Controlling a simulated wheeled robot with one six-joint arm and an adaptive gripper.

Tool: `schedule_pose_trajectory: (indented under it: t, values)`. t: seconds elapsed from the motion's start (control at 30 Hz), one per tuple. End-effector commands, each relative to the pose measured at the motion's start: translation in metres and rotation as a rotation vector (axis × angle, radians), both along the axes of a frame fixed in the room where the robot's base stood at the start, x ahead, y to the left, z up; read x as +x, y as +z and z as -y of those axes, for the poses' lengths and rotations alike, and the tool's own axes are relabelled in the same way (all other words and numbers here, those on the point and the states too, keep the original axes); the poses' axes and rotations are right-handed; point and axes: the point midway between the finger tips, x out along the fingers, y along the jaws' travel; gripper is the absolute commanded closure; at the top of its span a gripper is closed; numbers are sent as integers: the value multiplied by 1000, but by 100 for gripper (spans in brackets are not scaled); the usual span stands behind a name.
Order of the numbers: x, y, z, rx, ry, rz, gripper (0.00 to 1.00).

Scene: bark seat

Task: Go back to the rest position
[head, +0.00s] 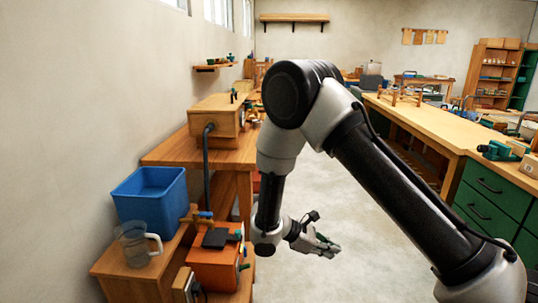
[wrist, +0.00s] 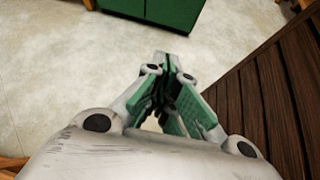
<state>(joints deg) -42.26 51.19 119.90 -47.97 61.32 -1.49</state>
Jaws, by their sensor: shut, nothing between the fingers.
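My gripper (head: 325,246) hangs low over the floor near the middle of the head view, to the right of the orange box, with nothing in it. In the wrist view my gripper (wrist: 168,70) shows its green-padded fingers brought together at the tips, shut and empty. The pale concrete floor (wrist: 60,75) shows beyond the fingers. My arm is bent, with its elbow high and its forearm reaching down, and it hides part of the room behind it.
On the left, a blue bin (head: 150,200), a clear jug (head: 137,245) and an orange box (head: 214,266) stand on low wooden steps. A wooden bench (head: 175,150) is behind them. Green drawers (head: 490,198) stand at right. Dark wooden slats (wrist: 275,95) show beside the gripper. Floor between is open.

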Motion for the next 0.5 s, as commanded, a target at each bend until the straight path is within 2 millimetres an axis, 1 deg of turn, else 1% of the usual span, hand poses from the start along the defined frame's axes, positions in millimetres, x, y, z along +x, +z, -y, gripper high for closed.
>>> schedule_pose_trajectory:
  t: [0.03, 0.1, 0.17, 0.2, 0.3, 0.5]
  values:
    - [-7, 28, 13, 55, -98, 35, 100]
    - [-22, 61, 30, 129, -237, 79, 100]
    - [-36, 86, 43, 194, -351, 117, 100]
    - [-46, 102, 51, 239, -424, 143, 100]
    - [-71, 139, 70, 350, -598, 211, 100]
    - [-122, 200, 99, 584, -903, 357, 100]
